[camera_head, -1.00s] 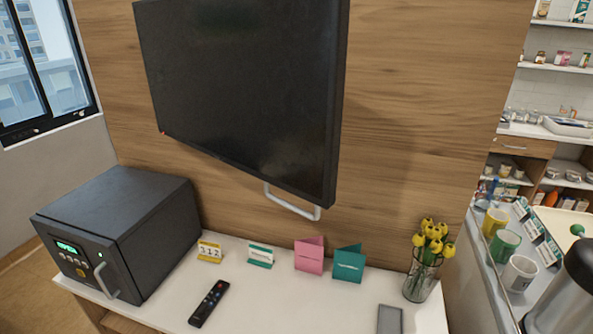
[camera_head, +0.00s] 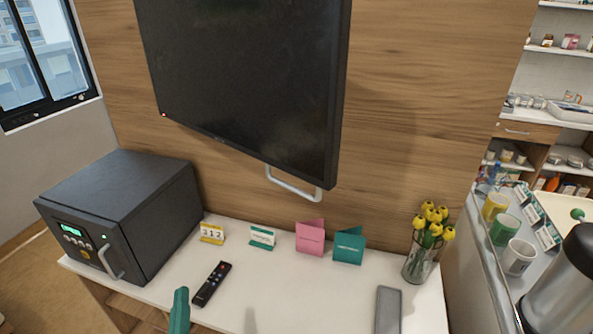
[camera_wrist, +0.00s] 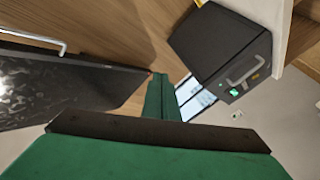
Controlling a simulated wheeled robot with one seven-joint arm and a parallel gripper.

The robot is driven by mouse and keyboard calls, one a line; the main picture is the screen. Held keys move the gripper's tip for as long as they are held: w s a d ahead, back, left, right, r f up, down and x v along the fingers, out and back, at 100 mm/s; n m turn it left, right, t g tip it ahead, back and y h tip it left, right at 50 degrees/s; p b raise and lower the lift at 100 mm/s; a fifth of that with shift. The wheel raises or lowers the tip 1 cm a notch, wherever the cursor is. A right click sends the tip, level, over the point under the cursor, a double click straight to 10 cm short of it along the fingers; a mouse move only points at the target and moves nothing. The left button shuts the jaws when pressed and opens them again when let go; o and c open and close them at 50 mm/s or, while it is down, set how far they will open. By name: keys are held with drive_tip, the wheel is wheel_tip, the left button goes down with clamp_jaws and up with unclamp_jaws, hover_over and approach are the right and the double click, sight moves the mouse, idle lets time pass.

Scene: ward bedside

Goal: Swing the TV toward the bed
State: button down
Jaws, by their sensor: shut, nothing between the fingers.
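The black flat TV (camera_head: 245,85) hangs in front of the wood-panelled wall, angled out from it. A pale looped handle (camera_head: 293,186) hangs under its lower edge towards the right. My green gripper (camera_head: 180,298) shows only its tip at the bottom of the head view, left of the handle and apart from it. In the wrist view, my gripper (camera_wrist: 161,88) has its fingers together with nothing between them. There the TV (camera_wrist: 70,98) lies at the left, and the handle (camera_wrist: 32,38) is at the upper left, clear of the fingers.
A dark safe-like box (camera_head: 125,210) stands on the left of the white counter (camera_head: 290,285). On the counter are a remote (camera_head: 211,284), small cards (camera_head: 310,238), a grey phone-like slab (camera_head: 388,311) and a vase of yellow tulips (camera_head: 424,258). Mugs (camera_head: 505,228) stand farther right.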

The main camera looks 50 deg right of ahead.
sight(310, 146)
drive_tip(key=s+d+r+m+g+h, duration=0.2)
drive_tip(key=d+r+m+g+h, duration=0.3)
drive_tip(key=r, duration=0.6)
drive_tip(key=s+d+r+m+g+h, duration=0.3)
drive_tip(key=d+r+m+g, duration=0.25)
drive_tip(key=r, duration=0.55)
drive_tip(key=s+r+m+g+y, duration=0.1)
drive_tip(key=s+r+m+g, duration=0.3)
drive_tip(key=s+r+m, duration=0.2)
drive_tip(key=shift+s+d+r+m, duration=0.3)
drive_tip(key=shift+d+r+m, duration=0.15)
drive_tip(key=shift+r, duration=0.15)
drive_tip(key=d, duration=1.4)
drive_tip(key=shift+w, duration=0.1)
